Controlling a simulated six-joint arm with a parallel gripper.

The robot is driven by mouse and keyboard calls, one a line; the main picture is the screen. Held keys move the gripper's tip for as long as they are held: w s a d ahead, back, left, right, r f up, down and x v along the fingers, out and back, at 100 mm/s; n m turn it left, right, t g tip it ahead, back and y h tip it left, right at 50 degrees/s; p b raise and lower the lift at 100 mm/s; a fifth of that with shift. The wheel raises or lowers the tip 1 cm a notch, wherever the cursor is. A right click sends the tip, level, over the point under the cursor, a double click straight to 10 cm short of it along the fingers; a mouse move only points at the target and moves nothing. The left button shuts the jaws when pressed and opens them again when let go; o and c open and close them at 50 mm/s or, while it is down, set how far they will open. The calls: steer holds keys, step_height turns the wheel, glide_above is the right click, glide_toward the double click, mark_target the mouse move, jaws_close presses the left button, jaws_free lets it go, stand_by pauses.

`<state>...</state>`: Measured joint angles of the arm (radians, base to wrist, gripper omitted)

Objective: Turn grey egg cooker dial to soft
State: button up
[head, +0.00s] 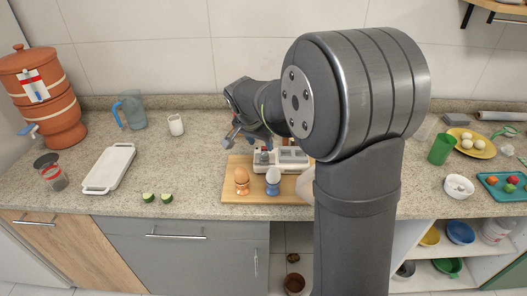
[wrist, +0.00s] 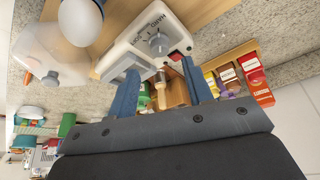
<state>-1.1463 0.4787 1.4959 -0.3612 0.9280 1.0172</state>
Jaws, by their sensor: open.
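The egg cooker (head: 288,155) is a pale grey-white box on a wooden board, partly hidden behind my arm. In the wrist view its body (wrist: 125,45) shows a label with "HARD" and a second word, a round grey dial (wrist: 158,43) and a red switch part (wrist: 175,56). Where the dial points is hard to tell. My gripper (wrist: 160,68) is open, with its two blue fingers apart below the dial in the picture. Nothing is clamped between them. In the head view the gripper (head: 248,138) is at the cooker's left and above the board.
A brown egg in an orange cup (head: 241,182) and a blue cup (head: 273,181) stand at the front of the wooden board (head: 235,164). Counter between tray and board is mostly clear.

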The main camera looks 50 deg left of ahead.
mark_target(264, 153)
steer(key=x, duration=0.6)
steer(key=shift+w, duration=0.1)
steer(key=shift+c, duration=0.5)
steer(key=c, duration=0.9)
